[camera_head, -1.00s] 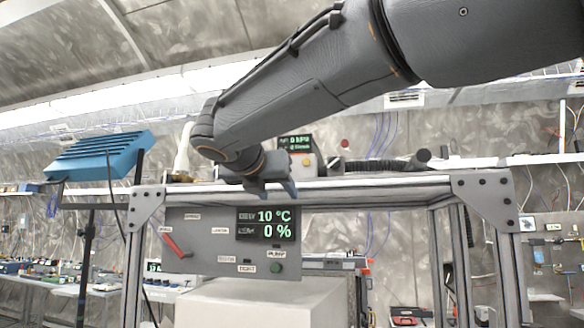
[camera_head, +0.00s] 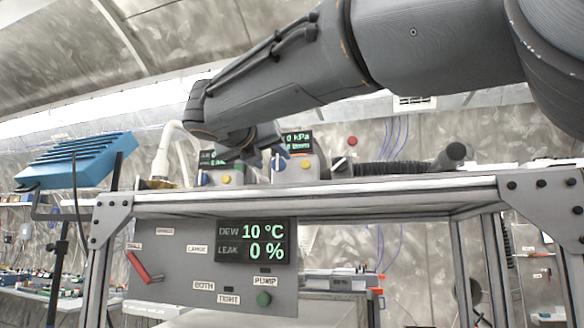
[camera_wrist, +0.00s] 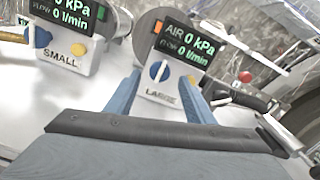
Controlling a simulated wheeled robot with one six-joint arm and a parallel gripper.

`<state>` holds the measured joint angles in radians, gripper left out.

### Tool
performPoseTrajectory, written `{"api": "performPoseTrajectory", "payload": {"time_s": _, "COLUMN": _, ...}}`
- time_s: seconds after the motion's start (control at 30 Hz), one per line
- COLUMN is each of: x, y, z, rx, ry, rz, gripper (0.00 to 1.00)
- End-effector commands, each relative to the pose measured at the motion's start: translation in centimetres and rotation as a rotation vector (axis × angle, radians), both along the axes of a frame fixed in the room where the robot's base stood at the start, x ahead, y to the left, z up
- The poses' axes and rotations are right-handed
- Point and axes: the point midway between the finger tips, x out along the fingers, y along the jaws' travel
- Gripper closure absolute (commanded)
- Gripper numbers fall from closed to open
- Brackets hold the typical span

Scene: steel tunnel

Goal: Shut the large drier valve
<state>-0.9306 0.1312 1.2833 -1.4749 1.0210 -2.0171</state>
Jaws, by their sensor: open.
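The large drier unit is a white box labelled LARGE (camera_wrist: 165,92) in the wrist view, with a blue round valve knob (camera_wrist: 159,71) marked by a white line. Beside the knob is a yellow button, and above it is a display reading AIR, 0 kPa and 0 l/min. My gripper (camera_wrist: 161,88) is open, its two blue-grey fingers either side of the label's lower area, pointing towards the knob. I cannot tell whether they touch anything. In the head view my gripper (camera_head: 262,160) is above the bench top, partly in front of the units; the large one (camera_head: 300,172) is on the right.
The small drier unit (camera_wrist: 62,52) with its own blue knob stands left of the large one. A black corrugated hose (camera_head: 400,168) lies to the right on the metal frame. A panel (camera_head: 205,265) reading 10 °C and 0 % hangs below. A blue slatted box (camera_head: 80,160) stands left.

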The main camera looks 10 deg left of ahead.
Motion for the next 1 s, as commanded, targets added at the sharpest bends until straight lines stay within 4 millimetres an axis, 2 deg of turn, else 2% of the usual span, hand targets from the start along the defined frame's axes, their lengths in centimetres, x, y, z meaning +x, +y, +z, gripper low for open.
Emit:
{"api": "performPoseTrajectory", "payload": {"time_s": 0.1, "x": 1.8, "y": -0.2, "z": 0.1, "rx": 0.000, "ry": 0.001, "rz": -0.002, "gripper": 0.51}}
{"api": "performPoseTrajectory", "payload": {"time_s": 0.3, "x": 3.7, "y": -0.2, "z": 0.1, "rx": 0.001, "ry": 0.001, "rz": 0.001, "gripper": 0.51}}
{"api": "performPoseTrajectory", "payload": {"time_s": 0.63, "x": 4.0, "y": -0.1, "z": -0.1, "rx": 0.001, "ry": 0.001, "rz": 0.005, "gripper": 0.51}}
{"api": "performPoseTrajectory", "payload": {"time_s": 0.9, "x": 4.0, "y": -0.1, "z": 0.0, "rx": 0.001, "ry": 0.001, "rz": 0.005, "gripper": 0.92}}
{"api": "performPoseTrajectory", "payload": {"time_s": 1.0, "x": 4.0, "y": -0.1, "z": 0.0, "rx": 0.003, "ry": 0.000, "rz": 0.005, "gripper": 0.92}}
